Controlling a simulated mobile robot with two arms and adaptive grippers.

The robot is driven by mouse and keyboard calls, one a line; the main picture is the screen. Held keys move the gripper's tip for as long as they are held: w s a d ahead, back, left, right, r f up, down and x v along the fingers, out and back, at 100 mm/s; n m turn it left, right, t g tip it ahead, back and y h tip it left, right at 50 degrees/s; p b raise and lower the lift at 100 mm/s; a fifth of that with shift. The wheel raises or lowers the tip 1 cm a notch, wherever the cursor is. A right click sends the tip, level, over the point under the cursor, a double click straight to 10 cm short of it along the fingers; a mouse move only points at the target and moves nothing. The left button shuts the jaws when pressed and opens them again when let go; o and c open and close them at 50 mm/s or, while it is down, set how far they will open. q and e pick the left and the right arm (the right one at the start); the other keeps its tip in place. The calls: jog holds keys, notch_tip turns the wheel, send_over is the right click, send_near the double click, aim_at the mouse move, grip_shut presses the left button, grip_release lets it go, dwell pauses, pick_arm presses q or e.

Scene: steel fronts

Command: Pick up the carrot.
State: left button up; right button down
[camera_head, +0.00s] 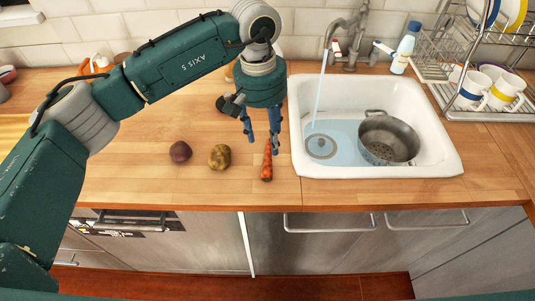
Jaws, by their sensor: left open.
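An orange carrot (267,167) lies on the wooden countertop, just left of the sink, pointing roughly front to back. My left gripper (262,141) points down above it, with its blue fingers apart on either side of the carrot's far end. The fingers are open and seem to hold nothing. I cannot tell how high the fingertips are above the counter. My right gripper does not show.
A potato (220,156) and a dark red round vegetable (180,152) lie left of the carrot. The white sink (445,150) holds a steel pot (389,139) and water running from the tap (349,35). A dish rack (445,60) stands at the right.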

aim_at(270, 160)
pick_arm(q)
jog(key=f, duration=0.1)
jog(key=s+f+p, duration=0.1)
jog(key=f, duration=0.1)
jog(key=shift+d+f, duration=0.1)
jog(key=shift+d, duration=0.05)
jog(key=shift+w+f, duration=0.15)
jog(key=shift+f, duration=0.1)
notch_tip(270, 160, down, 4)
jog(key=p, duration=0.2)
jog(key=shift+w+d+f+p, duration=0.1)
jog(key=shift+w+f+p, duration=0.1)
jog(key=shift+p, duration=0.2)
jog(key=shift+f, duration=0.35)
jog(key=shift+c, duration=0.8)
jog(key=c, duration=0.8)
jog(key=shift+c, duration=1.2)
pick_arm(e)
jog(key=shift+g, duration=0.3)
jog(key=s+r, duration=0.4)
